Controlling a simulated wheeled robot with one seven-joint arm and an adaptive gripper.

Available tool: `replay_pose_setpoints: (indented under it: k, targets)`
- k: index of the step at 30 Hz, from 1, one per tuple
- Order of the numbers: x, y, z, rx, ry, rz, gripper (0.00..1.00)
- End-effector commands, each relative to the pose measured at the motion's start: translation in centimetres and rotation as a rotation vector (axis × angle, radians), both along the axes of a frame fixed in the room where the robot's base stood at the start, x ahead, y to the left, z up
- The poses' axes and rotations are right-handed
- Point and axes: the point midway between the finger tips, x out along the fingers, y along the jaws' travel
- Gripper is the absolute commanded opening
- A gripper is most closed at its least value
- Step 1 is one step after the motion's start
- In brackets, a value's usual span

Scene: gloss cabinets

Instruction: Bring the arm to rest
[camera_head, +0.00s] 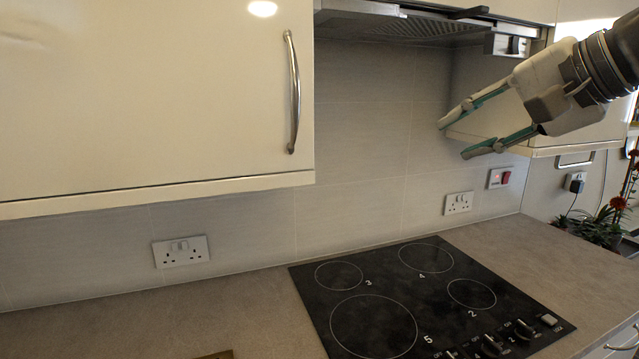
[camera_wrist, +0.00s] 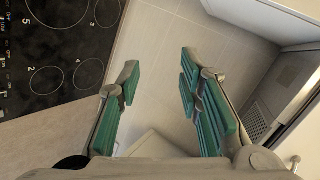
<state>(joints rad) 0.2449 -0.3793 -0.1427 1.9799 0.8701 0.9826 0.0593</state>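My gripper (camera_head: 453,138) is at the upper right in the head view, raised above the right part of the hob and pointing left. Its two fingers with green pads are spread apart with nothing between them. In the wrist view the open fingers (camera_wrist: 158,90) frame only the tiled wall behind them. The fingers appear apart from the cabinets and the hood in both views, though depth is hard to judge.
A cream wall cabinet (camera_head: 150,90) with a metal handle (camera_head: 294,92) fills the upper left. An extractor hood (camera_head: 420,25) hangs at the top. A black hob (camera_head: 400,290) lies in the worktop (camera_head: 240,310). A plant (camera_head: 600,222) stands far right.

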Motion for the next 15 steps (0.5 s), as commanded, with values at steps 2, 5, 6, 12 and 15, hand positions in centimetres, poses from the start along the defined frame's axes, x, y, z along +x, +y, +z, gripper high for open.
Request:
replay_pose_setpoints:
  k: [2,5,6,12,15]
  targets:
    - [-3.4,2.0,-4.3,-0.138,0.065,0.080,0.33]
    - [-7.6,3.2,-9.6,-0.331,0.142,0.182,0.33]
    - [-9.4,3.3,-11.7,-0.411,0.169,0.225,0.33]
    - [-16.0,2.1,-19.2,-0.766,0.252,0.407,0.33]
    - [-17.7,1.3,-21.0,-0.871,0.268,0.458,0.33]
